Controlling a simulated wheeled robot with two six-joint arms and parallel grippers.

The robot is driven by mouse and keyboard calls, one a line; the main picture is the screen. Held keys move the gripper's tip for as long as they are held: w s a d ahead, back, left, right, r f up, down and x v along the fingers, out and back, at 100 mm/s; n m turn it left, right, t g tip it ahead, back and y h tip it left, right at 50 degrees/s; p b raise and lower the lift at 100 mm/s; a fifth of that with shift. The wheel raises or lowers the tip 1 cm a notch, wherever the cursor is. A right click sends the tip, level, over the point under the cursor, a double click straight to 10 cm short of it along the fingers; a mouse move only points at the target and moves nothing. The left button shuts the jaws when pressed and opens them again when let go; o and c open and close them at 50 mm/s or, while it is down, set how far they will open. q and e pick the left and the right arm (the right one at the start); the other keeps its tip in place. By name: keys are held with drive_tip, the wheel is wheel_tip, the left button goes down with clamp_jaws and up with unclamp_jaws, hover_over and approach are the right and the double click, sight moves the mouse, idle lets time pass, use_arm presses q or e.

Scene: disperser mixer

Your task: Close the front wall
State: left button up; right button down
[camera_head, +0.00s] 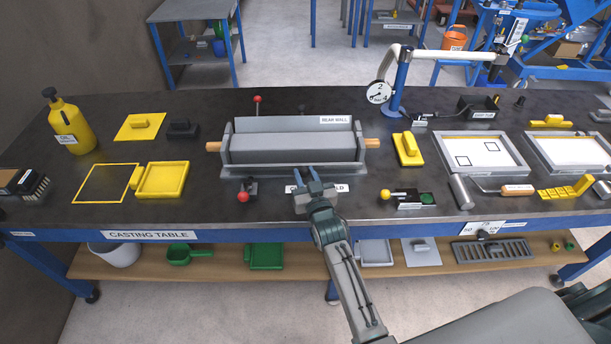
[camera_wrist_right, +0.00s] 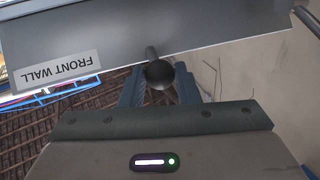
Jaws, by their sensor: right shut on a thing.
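The grey mold stands in the middle of the casting table (camera_head: 120,220), with its rear wall (camera_head: 290,124) upright at the back. The front wall (camera_wrist_right: 200,25) fills the top of the right wrist view as a grey panel with a FRONT WALL label, which appears upside down. A dark round knob (camera_wrist_right: 159,74) projects from this wall. My right gripper (camera_head: 311,176) is at the front middle of the mold, and its fingers (camera_wrist_right: 160,90) are shut on the knob. The wall's exact angle is hard to tell. My left gripper is out of view.
A red-knobbed clamp (camera_head: 246,190) stands left of my right gripper, and a yellow-knobbed device (camera_head: 405,198) stands to its right. Wooden handles (camera_head: 372,143) project from the mold's ends.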

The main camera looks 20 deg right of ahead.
drive_tip(key=shift+w+d+r+g+p, duration=0.1)
drive_tip(key=shift+w+r+g+p, duration=0.3)
drive_tip(key=shift+p, duration=0.4)
drive_tip(key=shift+w+d+r+g+p, duration=0.15)
drive_tip(key=shift+r+g+p, duration=0.15)
drive_tip(key=shift+r+p, duration=0.35)
drive_tip(key=shift+w+p, duration=0.25)
drive_tip(key=shift+p, duration=0.15)
drive_tip(key=shift+w+d+r, duration=0.15)
drive_tip(key=shift+w+r, duration=0.15)
drive_tip(key=shift+w, duration=0.25)
drive_tip(key=shift+w+d+r, duration=0.1)
drive_tip(key=shift+w+r, duration=0.2)
drive_tip(key=shift+w, duration=0.2)
drive_tip(key=shift+w+d+r, duration=0.2)
drive_tip(key=shift+w+r, duration=0.1)
drive_tip(key=shift+w, duration=0.35)
drive_tip(key=shift+w+d+r, duration=0.15)
drive_tip(key=shift+w+r, duration=0.1)
drive_tip(key=shift+w, duration=0.4)
drive_tip(key=shift+r, duration=0.25)
drive_tip(key=c, duration=1.2)
unclamp_jaws()
drive_tip(key=shift+o, duration=0.5)
drive_tip(key=shift+f, duration=0.3)
